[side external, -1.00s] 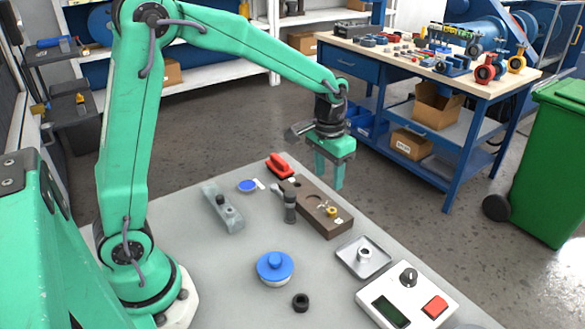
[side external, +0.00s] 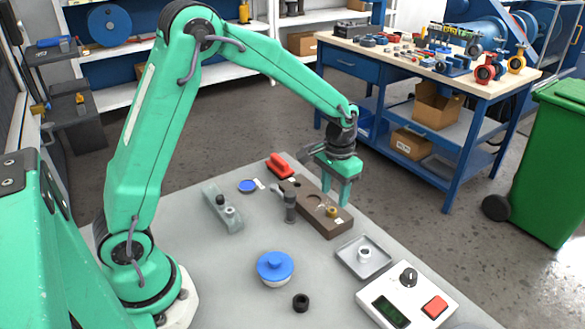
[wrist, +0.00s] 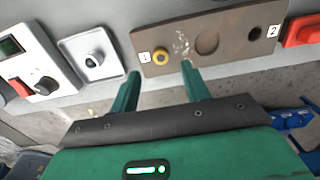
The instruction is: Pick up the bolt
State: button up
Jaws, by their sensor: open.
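A small yellow, brass-coloured piece (side external: 332,211), which looks like the bolt, stands on the brown block (side external: 342,229) near its front right end. My gripper (side external: 335,196) is open and empty, pointing down, just above and behind the block's right end. In the wrist view its fingertips (wrist: 160,70) lie either side of the yellow piece, apart from it. Whether the piece has a shank below is hidden.
A grey upright fitting (side external: 290,208) stands left of the block, with a red handle (side external: 281,166) behind. A metal tray (side external: 345,262) and control box (side external: 385,290) lie to the front right. A blue-lidded pot (side external: 275,267) and black ring (side external: 300,303) stand in front.

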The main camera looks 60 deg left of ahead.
aim_at(332, 210)
jog(key=shift+f, duration=2.6)
grip_shut()
jog(key=shift+r, duration=0.2)
jog(key=shift+r, duration=0.55)
jog(key=r, duration=0.3)
jog(key=shift+s+d+r, duration=0.1)
jog(key=shift+s+d, duration=0.15)
jog(key=shift+d, duration=0.05)
jog(key=s+d+r, duration=0.6)
jog(key=d, duration=0.3)
jog(key=shift+r, duration=0.2)
